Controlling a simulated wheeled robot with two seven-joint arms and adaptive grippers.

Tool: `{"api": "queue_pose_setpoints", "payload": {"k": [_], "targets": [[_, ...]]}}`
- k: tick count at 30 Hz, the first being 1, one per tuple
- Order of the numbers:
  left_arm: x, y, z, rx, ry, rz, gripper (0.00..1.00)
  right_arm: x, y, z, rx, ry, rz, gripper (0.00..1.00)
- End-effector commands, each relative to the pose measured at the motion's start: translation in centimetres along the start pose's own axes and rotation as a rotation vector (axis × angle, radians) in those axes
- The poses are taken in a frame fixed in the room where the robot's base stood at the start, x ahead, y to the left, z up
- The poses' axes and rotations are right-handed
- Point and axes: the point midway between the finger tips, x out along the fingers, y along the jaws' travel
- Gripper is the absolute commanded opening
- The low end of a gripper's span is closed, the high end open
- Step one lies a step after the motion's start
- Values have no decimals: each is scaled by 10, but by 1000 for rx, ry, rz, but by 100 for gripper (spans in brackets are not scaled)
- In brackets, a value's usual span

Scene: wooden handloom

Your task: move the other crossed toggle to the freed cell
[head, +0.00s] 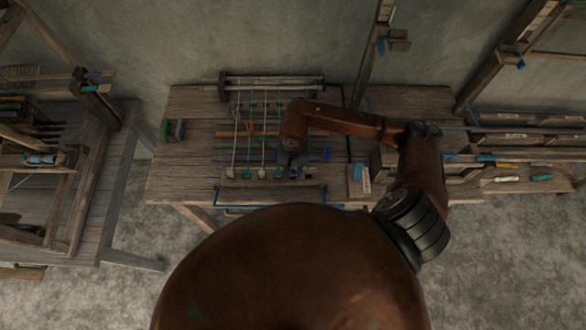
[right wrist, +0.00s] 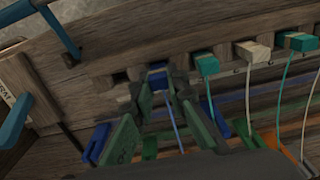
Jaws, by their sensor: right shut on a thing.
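My right gripper (right wrist: 160,86) is shut on a blue toggle (right wrist: 157,74) at the wooden rail (right wrist: 225,44); the toggle sits between its fingertips, with a pale blue cord (right wrist: 170,117) trailing from it. To the right in the right wrist view are a teal toggle (right wrist: 206,64), a cream toggle (right wrist: 251,50) and another teal toggle (right wrist: 298,41), each with its cord. A dark empty cell (right wrist: 121,77) shows just left of the held toggle. In the head view my right gripper (head: 290,163) is over the right end of the toggle row and hides part of it. My left gripper is not in view.
The loom lies on a wooden table (head: 190,185). A blue bar (right wrist: 62,30) stands left of the rail in the right wrist view. A small block with a blue part (head: 357,172) is right of the loom.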

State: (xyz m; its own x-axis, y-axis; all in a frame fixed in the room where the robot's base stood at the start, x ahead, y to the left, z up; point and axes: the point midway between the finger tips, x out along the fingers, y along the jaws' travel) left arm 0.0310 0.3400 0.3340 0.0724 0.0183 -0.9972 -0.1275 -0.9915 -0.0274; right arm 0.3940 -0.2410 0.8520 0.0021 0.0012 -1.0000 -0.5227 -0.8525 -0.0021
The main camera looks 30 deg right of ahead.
Motion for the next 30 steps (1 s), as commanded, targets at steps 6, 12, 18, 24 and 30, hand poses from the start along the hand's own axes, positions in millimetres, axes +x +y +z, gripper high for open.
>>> {"api": "queue_pose_setpoints", "payload": {"k": [6, 12, 18, 24, 30], "targets": [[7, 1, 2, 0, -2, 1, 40, 6, 0, 0, 0, -1, 1, 4], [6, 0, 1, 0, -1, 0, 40, 6, 0, 0, 0, -1, 0, 16], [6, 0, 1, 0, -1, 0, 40, 6, 0, 0, 0, -1, 0, 30], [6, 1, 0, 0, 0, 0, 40, 6, 0, 0, 0, -1, 0, 34], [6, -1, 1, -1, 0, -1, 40, 2, 0, 0, 0, 0, 0, 34]]}}
